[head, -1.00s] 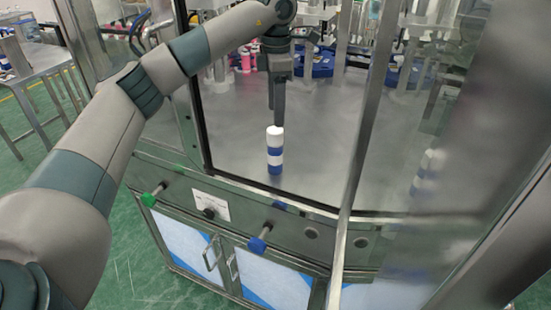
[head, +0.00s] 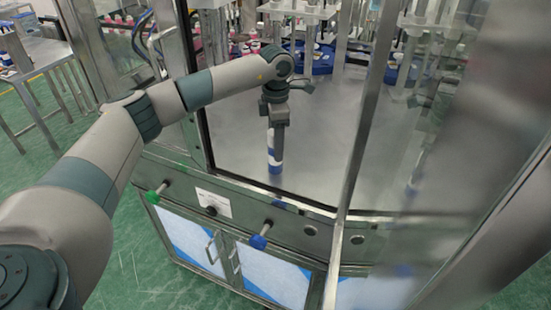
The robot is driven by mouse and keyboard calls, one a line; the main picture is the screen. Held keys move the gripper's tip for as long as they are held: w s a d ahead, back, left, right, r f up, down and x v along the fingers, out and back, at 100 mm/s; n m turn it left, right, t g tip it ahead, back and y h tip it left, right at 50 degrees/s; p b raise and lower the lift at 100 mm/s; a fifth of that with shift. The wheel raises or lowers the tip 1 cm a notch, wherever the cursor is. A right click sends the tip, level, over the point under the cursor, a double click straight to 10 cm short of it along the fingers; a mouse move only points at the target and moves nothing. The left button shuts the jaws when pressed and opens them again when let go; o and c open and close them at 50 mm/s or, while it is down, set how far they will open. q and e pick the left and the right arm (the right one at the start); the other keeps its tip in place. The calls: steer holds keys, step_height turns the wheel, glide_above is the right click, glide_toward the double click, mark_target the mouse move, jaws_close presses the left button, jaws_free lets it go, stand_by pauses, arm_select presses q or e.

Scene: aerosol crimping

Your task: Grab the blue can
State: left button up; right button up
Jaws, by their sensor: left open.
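The blue can (head: 274,168), banded in blue and white, stands upright on the grey metal worktop (head: 320,150) inside the machine, near its front edge. My left gripper (head: 277,148) points straight down at the can. Its fingers are open and overlap the can's upper part, hiding some of it. I cannot tell whether the fingers touch the can or are on both sides of it. My right gripper is not in view.
A steel post (head: 362,130) stands right of the can, with a glass panel behind it. Blue fixtures (head: 318,62) and metal columns stand at the back. Green (head: 152,197) and blue (head: 258,242) knobs stick out from the front panel. The worktop around the can is clear.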

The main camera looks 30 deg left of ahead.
mark_target(274, 168)
arm_select(q)
steer(key=shift+s+f+p, duration=0.3)
steer(key=shift+f+p, duration=0.5)
steer(key=shift+p, duration=0.25)
step_height(274, 168, down, 3)
steer(key=shift+s+r+p, duration=0.1)
steer(key=shift+p, duration=0.65)
steer(key=shift+f, duration=0.4)
steer(key=shift+c, duration=0.3)
steer(key=c, duration=1.2)
